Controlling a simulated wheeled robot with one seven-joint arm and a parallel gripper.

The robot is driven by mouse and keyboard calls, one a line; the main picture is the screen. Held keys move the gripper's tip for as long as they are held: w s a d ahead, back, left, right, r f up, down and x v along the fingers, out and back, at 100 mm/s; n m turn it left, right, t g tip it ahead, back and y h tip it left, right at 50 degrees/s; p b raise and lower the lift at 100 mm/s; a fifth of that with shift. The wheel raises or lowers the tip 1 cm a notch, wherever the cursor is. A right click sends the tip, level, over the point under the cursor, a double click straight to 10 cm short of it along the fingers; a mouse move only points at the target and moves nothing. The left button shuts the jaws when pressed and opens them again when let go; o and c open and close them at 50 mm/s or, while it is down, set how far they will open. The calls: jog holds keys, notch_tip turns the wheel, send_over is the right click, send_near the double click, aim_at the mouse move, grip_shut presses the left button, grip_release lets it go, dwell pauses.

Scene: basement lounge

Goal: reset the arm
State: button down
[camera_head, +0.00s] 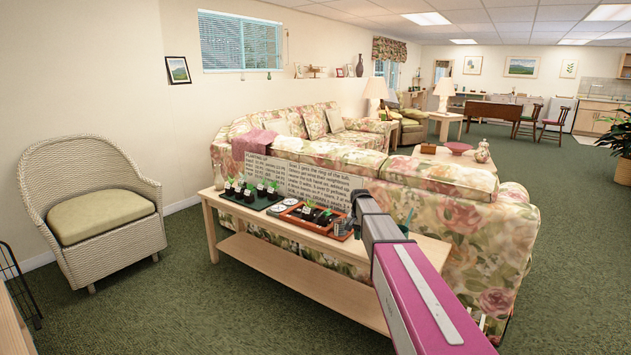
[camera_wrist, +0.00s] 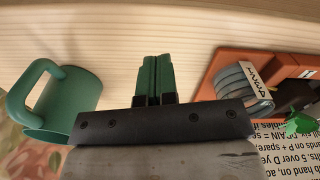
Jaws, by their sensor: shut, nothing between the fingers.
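My arm (camera_head: 400,270) reaches forward from the lower right over the light wooden console table (camera_head: 300,265). In the wrist view my gripper (camera_wrist: 155,62) has its two green fingers pressed together with nothing between them, above the pale wood. In that view a green mug (camera_wrist: 72,100) lies to the left of the fingers, apart from them. An orange-brown tray (camera_wrist: 215,72) with a grey labelled coil (camera_wrist: 240,88) lies to the right. In the head view my arm's far end hides part of the tabletop, and the fingers cannot be made out.
A dark tray of seedlings (camera_head: 250,192) and the orange-brown tray (camera_head: 315,218) stand on the table. Printed boards (camera_head: 300,178) stand behind them. A floral sofa (camera_head: 455,215) backs the table. A wicker chair (camera_head: 95,210) stands left. Green carpet (camera_head: 190,310) is clear in front.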

jog(key=s+f+n, duration=0.2)
jog(key=s+f, duration=0.1)
jog(key=s, duration=1.4)
jog(key=s+f+n, duration=0.2)
jog(key=s+f, duration=0.1)
jog(key=s, duration=1.5)
jog(key=shift+s+a+f, duration=0.2)
jog(key=shift+s, duration=0.1)
dwell(2.0)
